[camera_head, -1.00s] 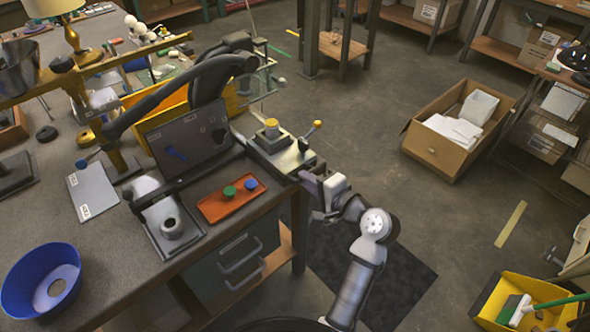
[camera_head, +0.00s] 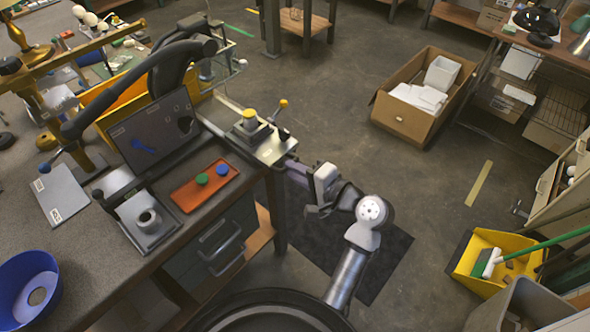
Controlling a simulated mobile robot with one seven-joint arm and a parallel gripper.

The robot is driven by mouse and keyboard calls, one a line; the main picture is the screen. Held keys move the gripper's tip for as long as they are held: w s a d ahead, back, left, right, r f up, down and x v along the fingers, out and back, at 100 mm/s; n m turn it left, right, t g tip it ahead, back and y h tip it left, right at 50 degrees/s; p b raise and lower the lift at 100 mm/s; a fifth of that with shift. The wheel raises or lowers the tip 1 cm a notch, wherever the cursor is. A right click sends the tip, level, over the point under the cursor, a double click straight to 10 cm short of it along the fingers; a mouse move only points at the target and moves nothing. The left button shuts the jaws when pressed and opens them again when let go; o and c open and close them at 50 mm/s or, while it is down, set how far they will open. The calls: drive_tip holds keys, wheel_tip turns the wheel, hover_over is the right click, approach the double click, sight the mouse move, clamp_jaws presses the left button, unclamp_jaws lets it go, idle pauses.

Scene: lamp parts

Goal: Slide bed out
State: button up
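The bed (camera_head: 271,152) is a pale metal slide at the right end of the bench-top machine, at the bench corner. It carries a grey block with a yellow round top (camera_head: 249,115) and a lever with a yellow ball knob (camera_head: 283,103). My gripper (camera_head: 294,168) is just right of the bed's outer end, with its fingers pointing at it. The fingers are small and partly merge with the bed's end, so I cannot tell whether they touch it or how far apart they are.
A red tray (camera_head: 190,193) with green and blue caps lies on the bench front. A blue bowl (camera_head: 50,270) is at lower left. An open cardboard box (camera_head: 405,122) and a yellow dustpan (camera_head: 470,258) stand on the floor. Floor right of the bench is mostly clear.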

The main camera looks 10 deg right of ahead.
drive_tip(key=b+v, duration=0.2)
drive_tip(key=v, duration=1.2)
drive_tip(key=shift+f, duration=0.1)
